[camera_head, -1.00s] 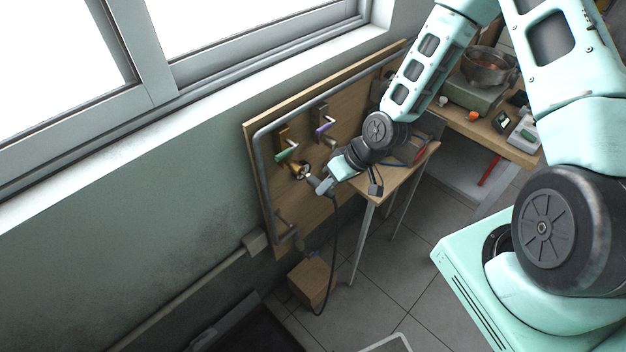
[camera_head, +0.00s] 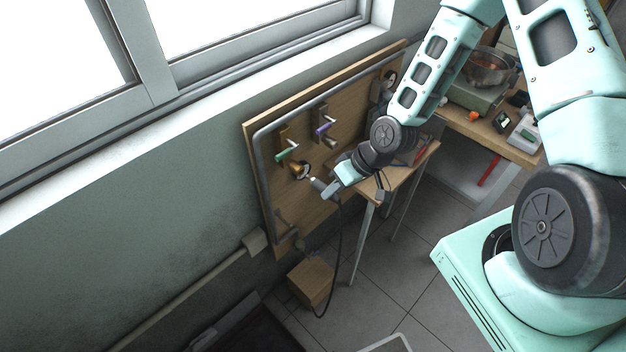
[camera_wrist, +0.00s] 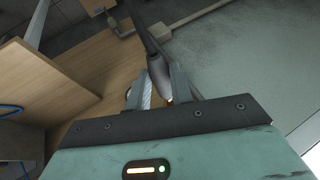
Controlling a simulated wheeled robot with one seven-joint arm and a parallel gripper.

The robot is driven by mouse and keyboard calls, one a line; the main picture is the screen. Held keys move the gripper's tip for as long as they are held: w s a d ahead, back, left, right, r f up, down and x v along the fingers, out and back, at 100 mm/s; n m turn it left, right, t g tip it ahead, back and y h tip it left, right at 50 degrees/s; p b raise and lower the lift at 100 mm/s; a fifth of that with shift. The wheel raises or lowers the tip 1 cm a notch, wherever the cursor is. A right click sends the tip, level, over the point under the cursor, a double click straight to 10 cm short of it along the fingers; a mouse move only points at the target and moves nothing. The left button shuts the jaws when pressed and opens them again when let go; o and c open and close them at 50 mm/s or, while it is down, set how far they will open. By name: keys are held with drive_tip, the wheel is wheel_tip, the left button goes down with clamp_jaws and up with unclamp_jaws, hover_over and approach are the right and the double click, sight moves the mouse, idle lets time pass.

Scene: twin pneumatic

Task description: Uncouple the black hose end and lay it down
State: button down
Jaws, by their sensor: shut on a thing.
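My gripper (camera_head: 327,190) is shut on the black hose end (camera_head: 317,183), a grey-tipped piece with the black hose (camera_head: 337,250) hanging down from it. The hose end is held a little out from the brass coupling (camera_head: 299,170) on the wooden board, with a gap between them. In the wrist view my gripper (camera_wrist: 172,92) has its two fingers on either side of the hose end (camera_wrist: 158,75). The hose end's tip is hidden there.
The wooden board (camera_head: 265,215) carries a green-handled valve (camera_head: 287,154) and a purple-handled valve (camera_head: 323,128). A small wooden table (camera_head: 398,178) stands right of the board, partly behind my arm. A wooden box (camera_head: 312,280) sits on the floor below.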

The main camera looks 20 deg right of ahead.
drive_tip(key=shift+s, duration=0.15)
idle(0.3)
drive_tip(key=shift+s+d, duration=0.4)
drive_tip(key=shift+s, duration=0.5)
drive_tip(key=shift+s+d, duration=0.4)
drive_tip(key=shift+s, duration=0.45)
drive_tip(key=w+d+f+m+t+b, duration=0.1)
drive_tip(key=w+d+f+b, duration=0.4)
drive_tip(key=b, duration=0.6)
wheel_tip(320, 180, down, 4)
drive_tip(key=shift+w+d+r+m+h, duration=0.1)
drive_tip(key=shift+w+d+m+h, duration=0.25)
drive_tip(key=shift+d+m, duration=0.7)
drive_tip(key=shift+d, duration=0.2)
